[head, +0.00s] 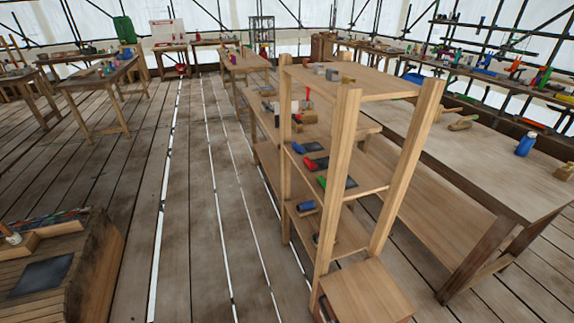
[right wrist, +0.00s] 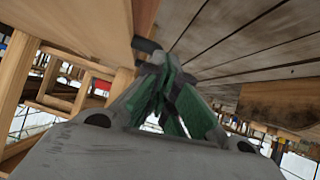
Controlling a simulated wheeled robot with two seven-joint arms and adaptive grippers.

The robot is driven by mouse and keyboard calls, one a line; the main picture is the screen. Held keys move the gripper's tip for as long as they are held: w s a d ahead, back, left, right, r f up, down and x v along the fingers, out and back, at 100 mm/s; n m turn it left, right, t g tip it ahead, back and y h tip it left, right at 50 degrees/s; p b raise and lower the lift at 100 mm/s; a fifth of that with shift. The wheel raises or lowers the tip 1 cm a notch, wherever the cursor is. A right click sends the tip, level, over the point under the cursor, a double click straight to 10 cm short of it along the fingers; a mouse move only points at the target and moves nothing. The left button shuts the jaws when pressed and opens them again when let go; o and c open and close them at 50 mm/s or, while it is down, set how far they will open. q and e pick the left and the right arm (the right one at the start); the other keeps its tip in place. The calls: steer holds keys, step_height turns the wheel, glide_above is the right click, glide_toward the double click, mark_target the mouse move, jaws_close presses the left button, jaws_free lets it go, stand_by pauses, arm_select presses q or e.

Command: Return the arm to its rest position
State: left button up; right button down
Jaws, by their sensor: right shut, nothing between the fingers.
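My right gripper (right wrist: 160,105) shows in the right wrist view, with grey links and green finger pads. Its fingers are together and hold nothing. A wooden post and board edge (right wrist: 85,25) stand close on its left in that view. Neither arm nor gripper shows in the head view, and my left gripper is out of sight.
A wooden shelf rack (head: 345,180) with small tools stands right of centre. A wooden bench (head: 95,260) is at lower left. The plank floor (head: 185,200) between is clear.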

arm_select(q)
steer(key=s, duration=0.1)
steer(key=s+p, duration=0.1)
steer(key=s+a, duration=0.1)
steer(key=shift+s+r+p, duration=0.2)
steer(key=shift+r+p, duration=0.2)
arm_select(e)
steer(key=s+d+f+g+h, duration=0.1)
steer(key=s+d+f+g, duration=0.2)
steer(key=s, duration=0.7)
steer(key=s+d+f+m+g+h, duration=0.1)
steer(key=s+d+f+g, duration=0.2)
steer(key=s+d+f, duration=0.4)
steer(key=s+d+f+g+h, duration=0.1)
steer(key=s+d+f+g, duration=0.2)
steer(key=s+f, duration=0.6)
steer(key=s+d, duration=0.2)
steer(key=s, duration=0.3)
steer(key=shift+m+h, duration=0.3)
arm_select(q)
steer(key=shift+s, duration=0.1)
